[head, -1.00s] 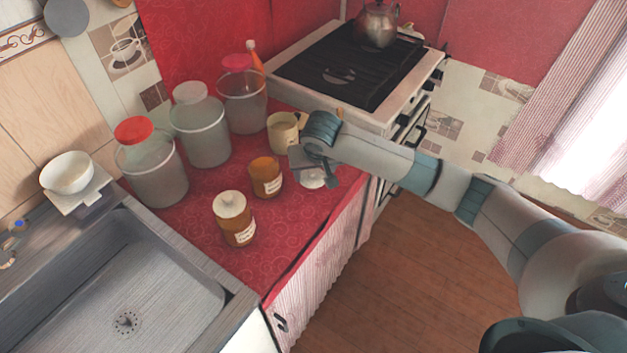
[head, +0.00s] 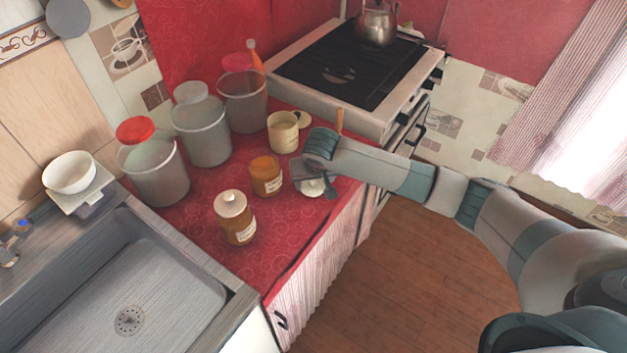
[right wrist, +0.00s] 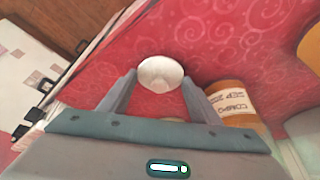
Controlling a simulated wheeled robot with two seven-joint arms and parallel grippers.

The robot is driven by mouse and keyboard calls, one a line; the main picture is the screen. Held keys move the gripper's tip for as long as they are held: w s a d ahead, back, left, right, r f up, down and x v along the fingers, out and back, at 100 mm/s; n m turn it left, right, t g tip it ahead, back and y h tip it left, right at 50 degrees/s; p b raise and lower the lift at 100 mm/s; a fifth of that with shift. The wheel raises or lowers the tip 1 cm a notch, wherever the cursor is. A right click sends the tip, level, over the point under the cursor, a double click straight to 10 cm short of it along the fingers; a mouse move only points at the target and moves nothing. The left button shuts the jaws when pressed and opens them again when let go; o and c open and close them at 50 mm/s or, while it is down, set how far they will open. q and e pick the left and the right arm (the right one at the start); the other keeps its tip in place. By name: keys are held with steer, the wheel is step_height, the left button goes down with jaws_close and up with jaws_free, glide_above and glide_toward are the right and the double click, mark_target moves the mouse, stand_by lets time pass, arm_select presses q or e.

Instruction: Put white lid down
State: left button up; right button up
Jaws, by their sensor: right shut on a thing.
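The white lid (head: 313,188) is at the right edge of the red counter, to the right of the brown jars. In the right wrist view the round white lid (right wrist: 160,74) sits between my fingertips. My right gripper (head: 320,188) is shut on it, pointing down, and partly covers it in the head view. I cannot tell whether the lid touches the counter or hangs just above it. My left gripper is not in view.
An orange-topped jar (head: 266,175) stands close left of the lid, and a cream-lidded brown jar (head: 236,218) nearer the sink (head: 150,290). A cream mug (head: 283,132) is behind. Large canisters (head: 203,133) line the wall. The front counter edge is clear.

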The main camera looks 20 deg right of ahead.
steer(key=shift+f, duration=0.1)
steer(key=o, duration=1)
steer(key=b+v, duration=0.1)
steer(key=v, duration=1.1)
